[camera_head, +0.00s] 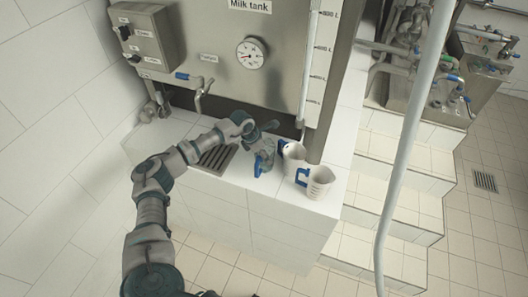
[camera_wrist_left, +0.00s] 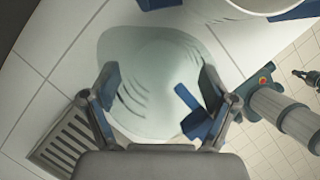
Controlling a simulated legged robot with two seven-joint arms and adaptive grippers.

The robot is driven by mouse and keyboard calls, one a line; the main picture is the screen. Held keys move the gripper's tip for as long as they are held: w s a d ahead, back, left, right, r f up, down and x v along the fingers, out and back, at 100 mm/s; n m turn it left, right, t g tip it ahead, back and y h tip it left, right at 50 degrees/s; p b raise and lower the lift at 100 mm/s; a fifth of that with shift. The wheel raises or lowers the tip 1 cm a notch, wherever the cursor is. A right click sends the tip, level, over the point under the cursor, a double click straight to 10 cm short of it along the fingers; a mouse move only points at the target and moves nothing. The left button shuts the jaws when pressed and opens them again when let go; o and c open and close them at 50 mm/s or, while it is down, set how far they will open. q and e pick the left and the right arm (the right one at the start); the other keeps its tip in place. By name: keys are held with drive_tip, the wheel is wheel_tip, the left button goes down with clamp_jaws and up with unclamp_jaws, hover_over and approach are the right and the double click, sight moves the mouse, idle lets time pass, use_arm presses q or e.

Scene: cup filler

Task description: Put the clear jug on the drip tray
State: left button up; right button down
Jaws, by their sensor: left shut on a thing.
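The clear jug (camera_wrist_left: 160,85) fills the middle of the left wrist view, see-through with a blue handle on its right side. It also shows in the head view (camera_head: 265,158), partly hidden by my left gripper (camera_head: 267,140). My left gripper (camera_wrist_left: 160,80) is shut on the jug, one finger on each side. I cannot tell whether its base touches the counter. The drip tray (camera_head: 217,157) is a dark slotted grate in the counter, left of the jug; it shows at the lower left of the wrist view (camera_wrist_left: 70,140). My right gripper is out of view.
Two pale jugs with blue handles, one farther (camera_head: 293,153) and one nearer (camera_head: 321,182), stand right of the clear jug. The milk tank (camera_head: 225,55) rises behind, with a tap (camera_head: 200,90) near the tray. White tiled steps (camera_head: 395,200) descend at right.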

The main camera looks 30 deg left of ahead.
use_arm(q)
drive_tip(key=o, duration=1)
drive_tip(key=shift+c, duration=0.2)
